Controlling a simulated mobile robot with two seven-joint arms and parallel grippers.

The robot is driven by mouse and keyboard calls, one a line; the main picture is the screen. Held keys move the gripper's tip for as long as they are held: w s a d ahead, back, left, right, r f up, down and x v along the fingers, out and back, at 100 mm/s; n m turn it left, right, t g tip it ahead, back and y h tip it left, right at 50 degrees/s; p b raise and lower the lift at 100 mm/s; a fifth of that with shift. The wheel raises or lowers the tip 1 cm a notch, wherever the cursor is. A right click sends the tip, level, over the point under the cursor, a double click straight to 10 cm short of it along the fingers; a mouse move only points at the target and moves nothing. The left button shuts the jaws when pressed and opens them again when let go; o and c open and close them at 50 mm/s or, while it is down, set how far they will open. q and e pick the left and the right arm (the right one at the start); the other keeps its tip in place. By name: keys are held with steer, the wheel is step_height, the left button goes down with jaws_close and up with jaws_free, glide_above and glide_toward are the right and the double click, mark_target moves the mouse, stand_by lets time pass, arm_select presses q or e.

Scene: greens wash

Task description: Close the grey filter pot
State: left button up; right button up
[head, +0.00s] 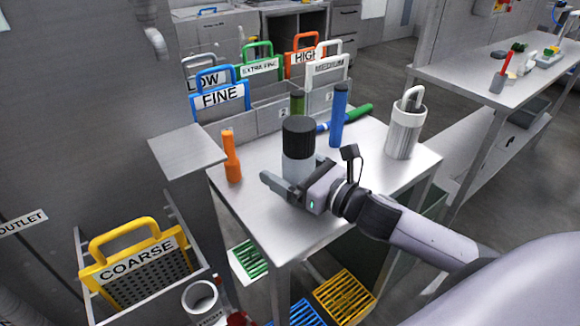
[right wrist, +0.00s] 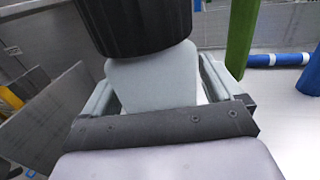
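A grey pot with a black ribbed cylindrical top (head: 298,138) stands upright on the metal table. It is probably the grey filter pot. My right gripper (head: 290,190) is low at its near side, with fingers spread. In the right wrist view the grey body (right wrist: 152,82) stands between the two fingers (right wrist: 158,95), with narrow gaps beside it. The black top (right wrist: 135,25) sits above the body; I cannot tell whether it is fastened. My left gripper is not in view.
An orange bottle (head: 231,160) stands left on the table. A blue cylinder (head: 339,115), a green cylinder (head: 297,102) and a light grey canister (head: 404,135) stand behind and right. Labelled baskets line the back. The table's front is clear.

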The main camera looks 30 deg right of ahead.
steer(key=shift+r, duration=0.1)
steer(key=shift+r, duration=0.15)
steer(key=shift+s+d, duration=0.15)
steer(key=shift+s, duration=0.15)
steer(key=shift+b+v, duration=0.7)
steer(key=shift+v, duration=4.95)
steer(key=shift+d, duration=0.1)
